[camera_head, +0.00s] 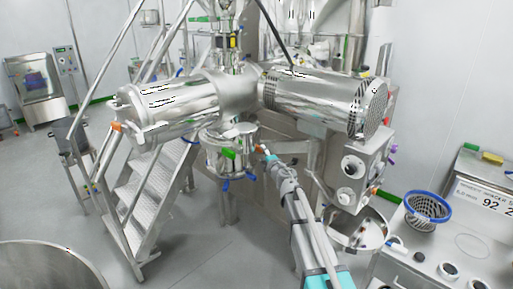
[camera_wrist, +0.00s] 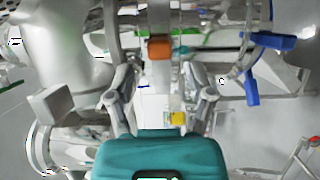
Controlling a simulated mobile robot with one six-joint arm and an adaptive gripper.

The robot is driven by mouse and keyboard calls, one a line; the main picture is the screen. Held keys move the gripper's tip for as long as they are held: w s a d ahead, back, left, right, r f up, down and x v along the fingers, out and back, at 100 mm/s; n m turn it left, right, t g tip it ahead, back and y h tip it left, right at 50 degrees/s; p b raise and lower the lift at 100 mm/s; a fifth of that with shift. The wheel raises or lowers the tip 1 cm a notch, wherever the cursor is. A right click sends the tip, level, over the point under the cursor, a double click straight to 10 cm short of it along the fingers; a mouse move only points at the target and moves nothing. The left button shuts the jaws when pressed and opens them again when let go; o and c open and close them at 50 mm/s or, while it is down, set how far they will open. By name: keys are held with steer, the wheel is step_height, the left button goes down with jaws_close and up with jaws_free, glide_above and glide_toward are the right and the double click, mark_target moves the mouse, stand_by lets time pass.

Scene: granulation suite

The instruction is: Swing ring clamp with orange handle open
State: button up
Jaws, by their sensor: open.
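The orange handle (camera_wrist: 160,49) shows in the wrist view as a small block on a metal band, just ahead of the gap between my fingers. In the head view an orange spot (camera_head: 261,148) shows beside the hanging steel vessel (camera_head: 225,158), at the tip of my arm. My gripper (camera_wrist: 163,68) is open, with one finger on each side of the handle's line. The gap between the fingers is empty; I cannot tell whether either finger touches the handle. In the head view my gripper (camera_head: 267,154) is small and its fingers are hard to make out.
Blue handles (camera_wrist: 275,41) are close on the right in the wrist view. Another orange handle (camera_head: 117,126) is on the left end of the horizontal drum. Steel stairs (camera_head: 140,190) stand left, a control box (camera_head: 362,168) right. A bench holds a blue-rimmed basket (camera_head: 428,208).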

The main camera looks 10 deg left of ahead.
steer(key=x, duration=0.7)
steer(key=shift+w, duration=0.1)
jaws_close()
stand_by(0.3)
